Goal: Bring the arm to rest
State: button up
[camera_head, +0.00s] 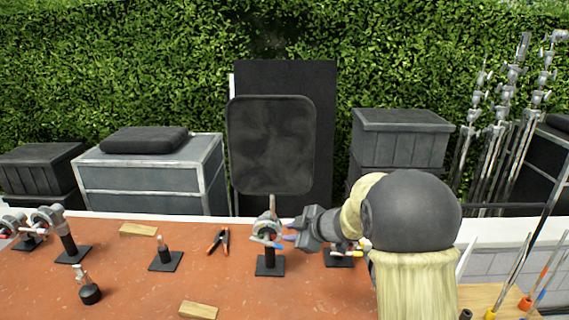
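My arm comes in at the right with a large dark joint and cream links. My gripper (294,236) is at its left end, just right of a silver grip head (266,228) on a short black stand (269,261). Its fingertips are small and partly merge with the grip head's coloured handle, so I cannot tell whether they touch it or are open. A dark rounded panel (271,145) stands upright above the grip head, its thin rod reaching down to it.
The orange-brown table (120,293) holds more grip heads on stands at left (68,240), a black-and-orange clamp (218,241), wood blocks (138,230) and a black-based pin (89,290). Another stand (340,254) is partly behind my arm. Grey cases and metal stands line the hedge.

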jog(key=s+d+f+m+t+h, duration=0.1)
jog(key=s+d+m+h, duration=0.6)
jog(key=s+d+m, duration=0.3)
jog(key=s+d+f+m+g, duration=0.1)
jog(key=s+f+m+g, duration=0.1)
jog(key=s, duration=0.7)
jog(key=s+d+f+m+g, duration=0.1)
jog(key=s+f+m+g, duration=0.2)
jog(key=s, duration=0.6)
jog(key=shift+s+d+f+m+g+h, duration=0.25)
jog(key=shift+d+f+m+g+h, duration=0.25)
jog(key=shift+m, duration=0.5)
jog(key=shift+w+a+r, duration=0.15)
jog(key=shift+a, duration=0.05)
